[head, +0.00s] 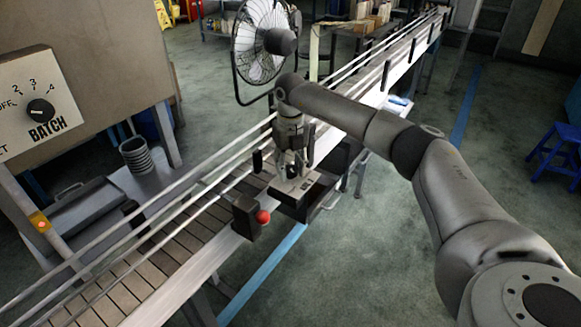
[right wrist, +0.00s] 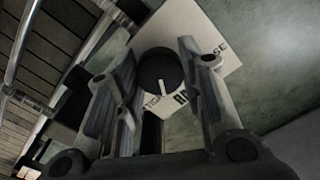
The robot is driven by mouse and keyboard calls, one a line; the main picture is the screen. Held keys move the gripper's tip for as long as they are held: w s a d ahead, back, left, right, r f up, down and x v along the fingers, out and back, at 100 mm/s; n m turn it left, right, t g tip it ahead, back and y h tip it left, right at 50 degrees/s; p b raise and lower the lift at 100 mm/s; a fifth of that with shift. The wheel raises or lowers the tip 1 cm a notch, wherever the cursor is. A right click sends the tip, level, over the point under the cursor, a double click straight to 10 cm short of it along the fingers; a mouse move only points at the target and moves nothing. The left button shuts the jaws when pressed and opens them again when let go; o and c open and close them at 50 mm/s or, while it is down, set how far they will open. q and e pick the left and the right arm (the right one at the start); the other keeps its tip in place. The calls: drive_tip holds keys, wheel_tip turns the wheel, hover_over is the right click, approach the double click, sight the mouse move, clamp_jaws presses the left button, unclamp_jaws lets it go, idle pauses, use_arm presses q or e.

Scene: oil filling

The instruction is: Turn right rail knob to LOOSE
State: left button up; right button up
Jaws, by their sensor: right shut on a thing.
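The right rail knob (right wrist: 160,68) is a round black knob with a white pointer line, on a white label plate (right wrist: 188,28). In the right wrist view the knob sits between the two fingers of my right gripper (right wrist: 158,80), which is shut on it. The pointer is angled toward the lower edge of the plate, near partly covered lettering that looks like TIGHT. Letters ending in SE show at the plate's right side. In the head view my right gripper (head: 292,168) points down onto the plate (head: 300,187) beside the conveyor and hides the knob. My left gripper is not in view.
The conveyor (head: 150,268) with its metal guide rails runs diagonally. A black box with a red button (head: 263,217) stands close to the gripper. A fan (head: 262,40) stands behind. A BATCH dial panel (head: 35,105) is at left. A blue stool (head: 558,150) stands right on open floor.

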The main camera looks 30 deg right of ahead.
drive_tip(key=n, duration=0.4)
drive_tip(key=shift+n+b, duration=0.3)
drive_tip(key=n, duration=0.3)
drive_tip(key=shift+n, duration=0.3)
drive_tip(key=n, duration=0.3)
drive_tip(key=shift+b, duration=0.4)
drive_tip(key=shift+r+n, duration=0.1)
drive_tip(key=shift+n, duration=2)
drive_tip(key=o, duration=1)
drive_tip(key=shift+o, duration=0.2)
